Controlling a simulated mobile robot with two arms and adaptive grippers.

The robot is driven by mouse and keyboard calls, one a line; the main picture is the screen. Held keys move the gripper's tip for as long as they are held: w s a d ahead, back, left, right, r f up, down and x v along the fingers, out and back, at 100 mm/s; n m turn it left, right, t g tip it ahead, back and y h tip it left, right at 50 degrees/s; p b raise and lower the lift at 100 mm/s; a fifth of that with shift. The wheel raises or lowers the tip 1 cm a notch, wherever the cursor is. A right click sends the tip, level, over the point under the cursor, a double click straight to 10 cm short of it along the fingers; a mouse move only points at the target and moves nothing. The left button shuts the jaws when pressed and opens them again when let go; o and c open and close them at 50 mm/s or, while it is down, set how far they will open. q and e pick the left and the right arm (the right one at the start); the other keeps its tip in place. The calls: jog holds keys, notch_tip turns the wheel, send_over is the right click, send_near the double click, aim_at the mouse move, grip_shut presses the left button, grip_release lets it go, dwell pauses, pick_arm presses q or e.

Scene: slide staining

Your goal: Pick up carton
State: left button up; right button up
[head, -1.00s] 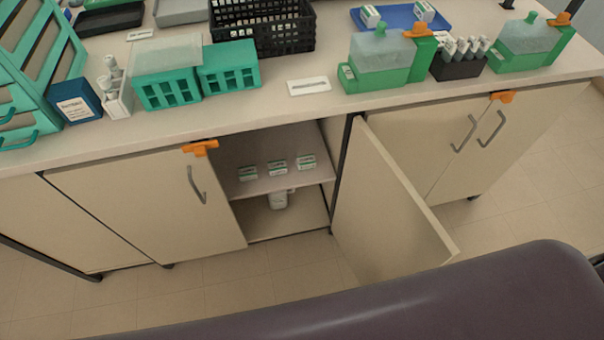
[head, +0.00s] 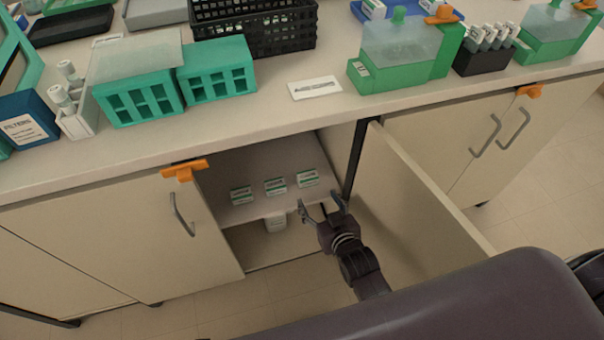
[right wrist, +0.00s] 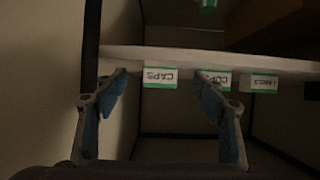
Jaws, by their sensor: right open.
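Three small white-and-green cartons stand in a row on the shelf (head: 300,203) inside the open cabinet: left (head: 241,194), middle (head: 275,186) and right (head: 307,178) in the head view. In the right wrist view, which looks upside down, labels reading CAPS (right wrist: 160,77) and LABELS (right wrist: 264,83) show; the middle carton's label (right wrist: 213,79) is partly covered by a finger. My right gripper (head: 320,200) is open and empty in front of the shelf, nearest the right carton. It also shows in the right wrist view (right wrist: 160,80), apart from the cartons. My left gripper is not in view.
The open cabinet door (head: 410,200) stands close to the right of my right arm. The shut door (head: 110,235) is on the left. A white container (head: 275,224) stands below the shelf. The counter above holds green racks (head: 217,70) and a black basket (head: 270,35).

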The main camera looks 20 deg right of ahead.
aim_at(310, 180)
jog(key=shift+w+d+r+t, duration=0.1)
jog(key=shift+w+r+t, duration=0.1)
jog(key=shift+w+r, duration=0.35)
jog(key=shift+w+r+t, duration=0.2)
jog(key=shift+w+r, duration=0.15)
jog(key=shift+w, duration=0.35)
jog(key=shift+w+f+b, duration=0.15)
jog(key=shift+w+b, duration=0.15)
jog(key=shift+w, duration=0.3)
jog(key=x, duration=0.1)
jog(key=b+x, duration=0.1)
jog(key=x, duration=0.2)
jog(key=shift+w+a, duration=0.25)
jog(key=shift+w, duration=0.6)
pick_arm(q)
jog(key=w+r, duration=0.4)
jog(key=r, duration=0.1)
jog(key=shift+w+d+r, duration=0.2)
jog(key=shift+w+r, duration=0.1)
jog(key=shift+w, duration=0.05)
pick_arm(e)
jog(key=shift+c, duration=0.5)
jog(key=c, duration=1.1)
